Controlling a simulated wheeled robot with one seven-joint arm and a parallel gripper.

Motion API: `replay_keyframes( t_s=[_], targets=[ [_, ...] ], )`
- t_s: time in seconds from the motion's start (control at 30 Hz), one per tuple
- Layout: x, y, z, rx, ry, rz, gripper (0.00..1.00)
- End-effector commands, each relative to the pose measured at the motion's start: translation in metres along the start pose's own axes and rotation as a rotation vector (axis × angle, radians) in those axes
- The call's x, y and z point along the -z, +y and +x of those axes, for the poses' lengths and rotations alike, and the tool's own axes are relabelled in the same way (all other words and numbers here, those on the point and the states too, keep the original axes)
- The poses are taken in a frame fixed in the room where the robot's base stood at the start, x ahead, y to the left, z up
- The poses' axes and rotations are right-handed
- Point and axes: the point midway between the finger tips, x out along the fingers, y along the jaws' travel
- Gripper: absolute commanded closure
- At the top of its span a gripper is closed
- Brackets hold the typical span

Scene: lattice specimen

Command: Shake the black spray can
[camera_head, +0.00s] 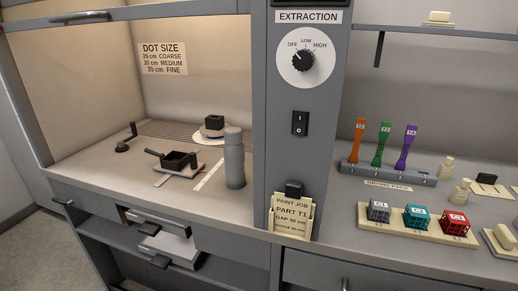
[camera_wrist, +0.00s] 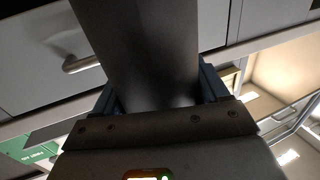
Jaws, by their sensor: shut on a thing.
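My gripper (camera_wrist: 160,92) shows in the wrist view, with a finger on each side of a wide dark grey to black cylinder (camera_wrist: 145,45). It is shut on this cylinder, which looks like the black spray can. The can runs up out of the top of the wrist view, so its far end is hidden, and no label shows. Neither my gripper nor the held can is in the head view. A separate grey can (camera_head: 234,160) stands upright at the front right of the hood floor.
The hood floor also holds a black tray-like fixture (camera_head: 178,163) and a black block on a round white base (camera_head: 213,127). A switch panel (camera_head: 302,120) divides the hood from a counter with a drying rack (camera_head: 388,173) and small coloured crates (camera_head: 418,217).

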Motion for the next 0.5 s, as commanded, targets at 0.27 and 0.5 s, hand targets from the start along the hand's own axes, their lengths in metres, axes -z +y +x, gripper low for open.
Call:
replay_keyframes(
  t_s=[0.27,0.5],
  targets=[
    [0.048,0.000,0.000,0.001,-0.002,0.000,0.72],
    [0.010,0.001,0.001,-0.001,0.011,0.001,0.72]
  ],
)
